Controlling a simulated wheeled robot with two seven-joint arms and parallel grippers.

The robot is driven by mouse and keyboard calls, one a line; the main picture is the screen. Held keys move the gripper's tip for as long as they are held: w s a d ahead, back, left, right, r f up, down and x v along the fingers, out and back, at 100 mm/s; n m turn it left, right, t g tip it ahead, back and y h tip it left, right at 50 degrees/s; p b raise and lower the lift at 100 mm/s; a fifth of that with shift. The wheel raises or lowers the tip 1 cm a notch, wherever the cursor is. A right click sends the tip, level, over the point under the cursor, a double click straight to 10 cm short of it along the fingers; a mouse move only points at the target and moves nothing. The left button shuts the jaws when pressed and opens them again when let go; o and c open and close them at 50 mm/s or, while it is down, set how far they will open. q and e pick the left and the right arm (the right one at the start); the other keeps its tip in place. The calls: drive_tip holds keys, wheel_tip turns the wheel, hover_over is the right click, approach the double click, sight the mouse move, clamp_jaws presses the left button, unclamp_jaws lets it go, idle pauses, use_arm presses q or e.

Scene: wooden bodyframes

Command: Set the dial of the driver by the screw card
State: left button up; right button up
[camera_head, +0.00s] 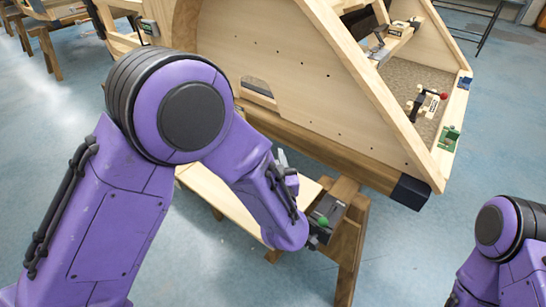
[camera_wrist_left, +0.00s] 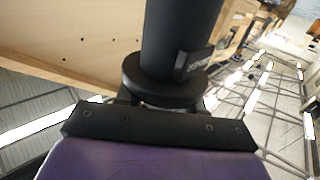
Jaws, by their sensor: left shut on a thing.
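My left gripper (camera_head: 316,238) is at the end of the purple arm, low at the middle of the head view, beside a wooden trestle. It is shut on a dark tool with a green spot (camera_head: 323,221), which looks like the driver; the arm hides much of it and the fingertips. In the left wrist view a thick black cylinder with a collar and pale lettering (camera_wrist_left: 180,60) fills the middle; I cannot tell whether it is the driver. No dial marking is readable. I cannot make out the screw card for sure. My right gripper is out of view.
A large wooden bodyframe (camera_head: 290,75) stands behind the left arm, with a black-capped beam end (camera_head: 410,192). A trestle (camera_head: 348,240) stands beside the gripper. Open floor (camera_head: 420,245) lies right.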

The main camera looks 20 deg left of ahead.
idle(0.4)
use_arm(q)
drive_tip(key=o, duration=1)
drive_tip(key=shift+c, duration=0.2)
wheel_tip(320, 180, up, 4)
drive_tip(key=shift+s+p, duration=0.1)
drive_tip(key=shift+p, duration=0.25)
drive_tip(key=s+d+r+p, duration=0.2)
drive_tip(key=s+d+r, duration=0.1)
drive_tip(key=s+r, duration=0.6)
drive_tip(key=s, duration=0.4)
drive_tip(key=shift+s+d, duration=0.15)
drive_tip(key=shift+d, duration=0.25)
